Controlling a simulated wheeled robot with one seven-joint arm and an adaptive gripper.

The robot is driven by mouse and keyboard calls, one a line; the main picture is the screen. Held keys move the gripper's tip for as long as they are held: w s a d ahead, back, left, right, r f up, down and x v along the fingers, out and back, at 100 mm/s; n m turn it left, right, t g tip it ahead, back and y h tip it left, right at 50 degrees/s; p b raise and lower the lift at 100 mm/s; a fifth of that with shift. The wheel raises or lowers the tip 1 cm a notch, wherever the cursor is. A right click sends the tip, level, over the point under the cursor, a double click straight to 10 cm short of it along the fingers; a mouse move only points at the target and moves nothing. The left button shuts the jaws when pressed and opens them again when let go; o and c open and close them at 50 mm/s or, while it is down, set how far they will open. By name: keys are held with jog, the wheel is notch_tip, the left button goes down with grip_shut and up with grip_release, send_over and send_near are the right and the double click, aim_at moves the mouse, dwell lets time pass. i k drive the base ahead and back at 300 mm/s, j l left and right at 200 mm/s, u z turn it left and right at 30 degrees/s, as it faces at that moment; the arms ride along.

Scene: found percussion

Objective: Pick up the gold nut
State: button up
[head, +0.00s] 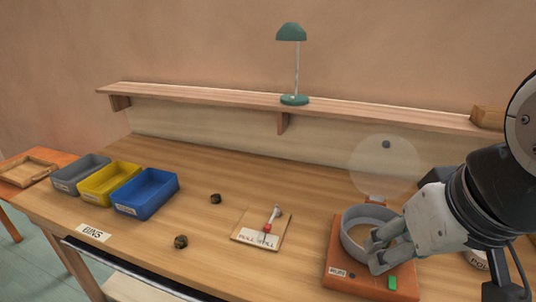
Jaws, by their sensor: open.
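Two small dark, brownish-gold nut-like pieces lie on the wooden bench. One (215,198) is right of the blue bin, and the other (181,241) is closer to the front edge. They are too small to tell which is the gold nut. My gripper (376,250) is at the right, open, in front of or over the grey ring of an orange device. It is well to the right of both pieces. I cannot tell whether its fingers touch the ring.
Grey (62,186), yellow (92,197) and blue (133,210) bins stand at the left. A clear disc (370,168) rises behind the ring. A shelf (200,97) holds a green lamp (295,99).

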aim_at(181, 241)
jog(key=u, duration=0.9)
